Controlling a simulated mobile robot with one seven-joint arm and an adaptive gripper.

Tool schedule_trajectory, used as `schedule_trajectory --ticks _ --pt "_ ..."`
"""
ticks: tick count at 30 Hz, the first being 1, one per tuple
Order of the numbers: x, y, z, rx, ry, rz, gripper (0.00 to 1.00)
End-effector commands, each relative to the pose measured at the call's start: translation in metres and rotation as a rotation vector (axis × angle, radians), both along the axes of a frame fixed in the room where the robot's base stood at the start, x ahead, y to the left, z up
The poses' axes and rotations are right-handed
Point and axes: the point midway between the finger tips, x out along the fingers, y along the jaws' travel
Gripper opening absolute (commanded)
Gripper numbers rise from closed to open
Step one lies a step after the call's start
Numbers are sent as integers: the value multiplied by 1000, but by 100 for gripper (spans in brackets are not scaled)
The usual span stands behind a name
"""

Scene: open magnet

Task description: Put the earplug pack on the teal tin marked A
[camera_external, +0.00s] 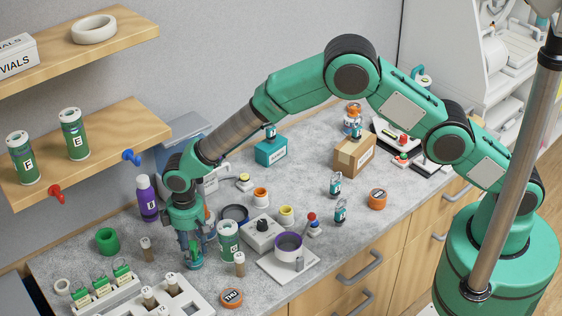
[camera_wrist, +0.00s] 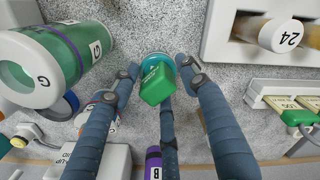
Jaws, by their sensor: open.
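A small green block with faint print (camera_wrist: 157,84), which looks like the earplug pack, sits over a round teal tin (camera_wrist: 157,62) in the wrist view. The block is tilted and seems to rest on the tin, though the contact is hidden. I cannot read a letter A on the tin. My gripper (camera_wrist: 160,76) is open, with its blue-grey fingers spread around the block and the tin. In the external view my gripper (camera_external: 194,247) points down at the counter, and the teal tin (camera_external: 194,264) shows at its fingertips. The fingers partly hide the block there.
A green-and-white jar (camera_external: 228,240) stands close right of my gripper. A brown vial (camera_external: 239,263) stands in front, and a purple bottle (camera_external: 147,198) behind left. A white vial rack (camera_external: 190,297) lies in front left. Teal-capped bottles (camera_external: 340,210) stand farther right.

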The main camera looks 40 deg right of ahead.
Motion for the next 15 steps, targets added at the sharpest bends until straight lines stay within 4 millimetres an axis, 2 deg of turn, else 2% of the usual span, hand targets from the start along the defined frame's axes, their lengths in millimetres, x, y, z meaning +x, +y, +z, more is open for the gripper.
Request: schedule_trajectory --ticks 8,15 --pt "0 0 12 1 -1 0 44" --pt "1 0 42 1 -1 0 44"
